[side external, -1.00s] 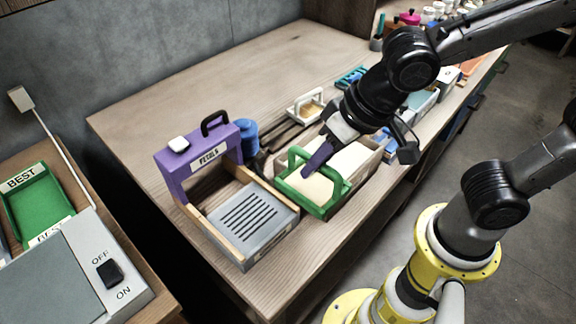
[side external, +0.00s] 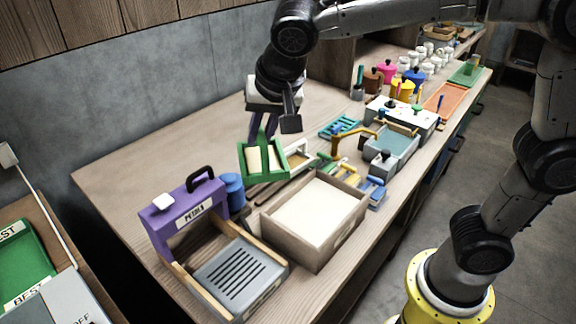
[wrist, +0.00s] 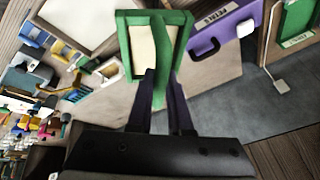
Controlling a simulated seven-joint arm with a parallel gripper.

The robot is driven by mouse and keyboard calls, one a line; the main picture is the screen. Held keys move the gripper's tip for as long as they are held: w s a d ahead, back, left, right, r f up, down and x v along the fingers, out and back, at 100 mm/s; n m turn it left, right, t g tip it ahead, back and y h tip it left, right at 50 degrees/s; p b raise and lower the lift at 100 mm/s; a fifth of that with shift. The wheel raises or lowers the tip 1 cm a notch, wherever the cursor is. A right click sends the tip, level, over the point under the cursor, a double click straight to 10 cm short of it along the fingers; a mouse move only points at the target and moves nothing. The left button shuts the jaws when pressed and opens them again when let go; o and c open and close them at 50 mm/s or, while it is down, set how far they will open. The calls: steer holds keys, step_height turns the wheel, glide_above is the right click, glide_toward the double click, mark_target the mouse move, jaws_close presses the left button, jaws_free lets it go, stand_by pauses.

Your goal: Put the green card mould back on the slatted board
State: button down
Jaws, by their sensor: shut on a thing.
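The green card mould (side external: 265,160) is a small green frame with a pale inside and a green handle. My gripper (side external: 262,136) is shut on its handle and holds it in the air, behind the wooden box and right of the purple panel. In the wrist view the mould (wrist: 160,52) hangs beyond my two dark fingers (wrist: 161,82). The grey slatted board (side external: 238,272) lies between wooden side rails at the front left, in front of the upright purple panel (side external: 190,221) labelled PETALS. No mould is on the board.
A wooden box (side external: 297,245) of white stuff stands right of the board. A blue jar (side external: 232,190) stands beside the purple panel. A white-handled frame (side external: 297,158), tools and coloured pots (side external: 402,90) crowd the right. The bench's back left is bare.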

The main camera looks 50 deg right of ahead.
steer(key=w+d+f+m+g+h, duration=0.3)
steer(key=w+d+m, duration=0.7)
steer(key=w+d, duration=0.45)
steer(key=shift+w+a+f, duration=0.1)
steer(key=shift+w+f, duration=0.05)
steer(key=shift+f, duration=3.2)
steer(key=shift+w+a+f, duration=0.1)
steer(key=shift+f, duration=3.3)
steer(key=shift+w+a+f, duration=0.1)
steer(key=shift+w+f, duration=0.05)
steer(key=shift+f, duration=3.2)
steer(key=shift+f, duration=0.45)
steer(key=c, duration=0.8)
jaws_free()
steer(key=shift+o, duration=0.2)
steer(key=shift+r, duration=0.1)
